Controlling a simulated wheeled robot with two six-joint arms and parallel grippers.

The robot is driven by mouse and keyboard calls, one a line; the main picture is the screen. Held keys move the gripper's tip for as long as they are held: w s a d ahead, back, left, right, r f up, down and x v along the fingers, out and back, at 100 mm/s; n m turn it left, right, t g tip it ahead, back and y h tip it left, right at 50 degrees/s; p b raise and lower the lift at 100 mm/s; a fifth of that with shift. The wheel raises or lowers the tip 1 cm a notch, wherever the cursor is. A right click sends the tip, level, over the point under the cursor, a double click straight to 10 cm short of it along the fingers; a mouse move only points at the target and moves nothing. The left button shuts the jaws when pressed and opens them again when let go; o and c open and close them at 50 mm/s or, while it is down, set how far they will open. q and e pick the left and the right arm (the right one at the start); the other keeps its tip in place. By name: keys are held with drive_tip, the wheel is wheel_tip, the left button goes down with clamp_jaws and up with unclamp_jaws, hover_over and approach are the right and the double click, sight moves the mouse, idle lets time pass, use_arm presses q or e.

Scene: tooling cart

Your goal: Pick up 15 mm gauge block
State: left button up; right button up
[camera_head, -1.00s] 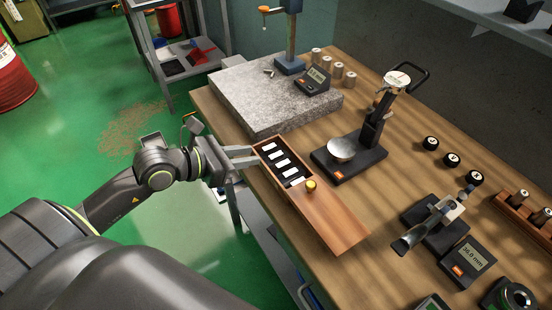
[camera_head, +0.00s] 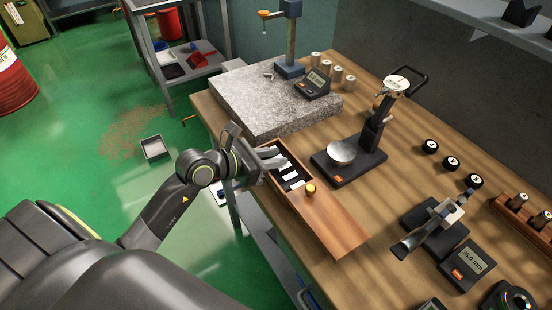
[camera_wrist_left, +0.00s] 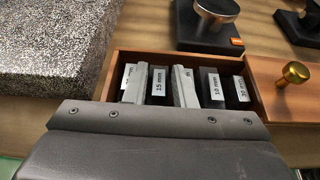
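The 15 mm gauge block (camera_wrist_left: 159,84) stands in a wooden box, its white label reading "15 mm" in the left wrist view. My left gripper (camera_wrist_left: 158,88) is open, with one finger on each side of this block; I cannot tell whether either finger touches it. In the head view, the left gripper (camera_head: 273,157) reaches into the box from the left and hides part of the row of blocks. The 10 mm block (camera_wrist_left: 213,88) and 30 mm block (camera_wrist_left: 240,88) stand to the right. Another block's label (camera_wrist_left: 126,76) is partly hidden by the left finger.
The wooden box's lid (camera_head: 335,222) has a brass knob (camera_head: 310,188) and lies toward the front. A granite plate (camera_head: 262,100) stands behind the box. A dial gauge stand (camera_head: 355,165) is close on the right. A digital readout (camera_head: 467,259) sits farther right.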

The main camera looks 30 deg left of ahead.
use_arm(q)
drive_tip(key=shift+f, duration=0.15)
clamp_jaws()
drive_tip(key=shift+f, duration=0.1)
